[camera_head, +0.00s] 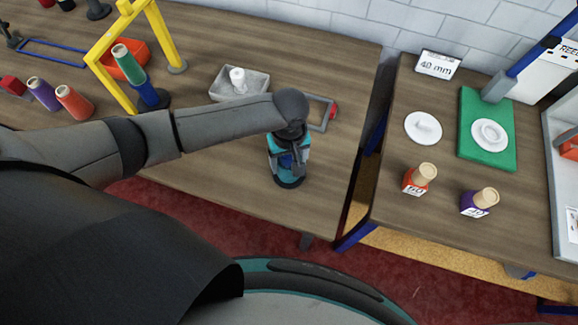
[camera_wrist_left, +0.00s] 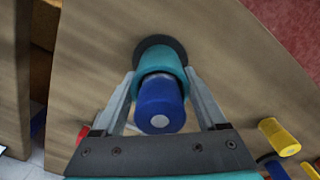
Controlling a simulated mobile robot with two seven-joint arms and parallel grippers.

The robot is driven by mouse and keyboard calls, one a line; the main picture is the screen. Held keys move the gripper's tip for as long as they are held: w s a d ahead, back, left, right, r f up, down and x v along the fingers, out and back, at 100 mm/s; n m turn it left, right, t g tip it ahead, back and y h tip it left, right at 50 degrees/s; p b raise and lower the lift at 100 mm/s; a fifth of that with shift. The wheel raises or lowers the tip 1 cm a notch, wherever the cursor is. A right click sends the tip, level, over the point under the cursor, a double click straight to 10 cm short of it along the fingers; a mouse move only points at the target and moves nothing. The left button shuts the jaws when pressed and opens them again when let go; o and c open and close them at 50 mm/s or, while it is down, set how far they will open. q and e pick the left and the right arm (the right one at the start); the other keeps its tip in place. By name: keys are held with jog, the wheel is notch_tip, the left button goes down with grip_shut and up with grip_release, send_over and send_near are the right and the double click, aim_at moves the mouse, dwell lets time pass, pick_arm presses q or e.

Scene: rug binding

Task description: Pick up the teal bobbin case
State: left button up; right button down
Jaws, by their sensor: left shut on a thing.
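The teal bobbin case (camera_wrist_left: 171,60) is a teal cylinder with a blue knob (camera_wrist_left: 160,103) on top and a dark round base (camera_wrist_left: 146,45). My left gripper (camera_wrist_left: 160,76) is shut on it, with one finger on each side. In the head view, the bobbin case (camera_head: 288,174) stands upright near the front right of the left table, partly hidden by my left gripper (camera_head: 290,157) above it. I cannot tell whether its base touches the table. My right gripper is not in view.
A grey tray (camera_head: 254,79) with a white piece and a small grey frame (camera_head: 329,113) lie behind. A yellow stand (camera_head: 101,48) and several spools are at left. A gap separates the right table (camera_head: 395,120), which holds two labelled spools and a green mat (camera_head: 485,104).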

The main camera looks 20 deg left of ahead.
pick_arm(q)
jog(key=c, duration=0.8)
jog(key=shift+o, duration=0.2)
